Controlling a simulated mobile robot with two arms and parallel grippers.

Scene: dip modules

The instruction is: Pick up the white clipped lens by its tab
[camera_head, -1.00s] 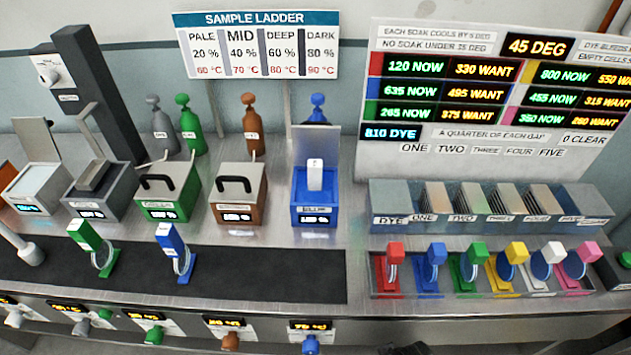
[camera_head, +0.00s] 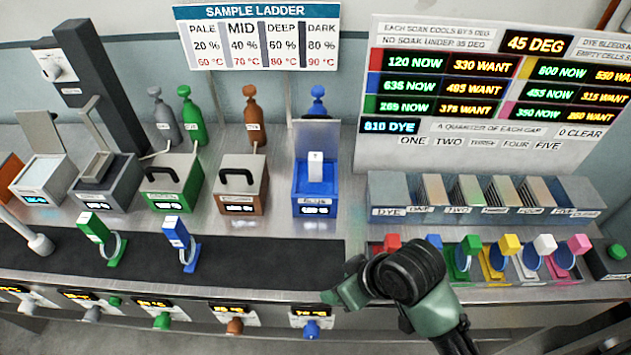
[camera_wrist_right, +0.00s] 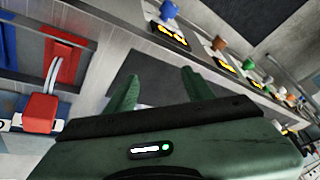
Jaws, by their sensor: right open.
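The white clipped lens stands in the row of clips at the right of the bench in the head view, its white tab (camera_head: 545,244) on top and a blue-tinted round lens below. It is between the yellow clip (camera_head: 510,245) and the pink clip (camera_head: 579,244). My right gripper (camera_head: 330,297) is open and empty near the bench's front edge, well left of the white clip. Its two green fingers (camera_wrist_right: 160,84) also show in the right wrist view. My right arm partly hides the red and blue clips. My left gripper is not in view.
A red clip (camera_wrist_right: 41,112) is close to my right gripper in the wrist view. Green (camera_head: 92,226) and blue (camera_head: 175,231) clips stand on the dark mat (camera_head: 140,265). A slotted rack (camera_head: 400,190) is behind the row. Knobs line the bench front.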

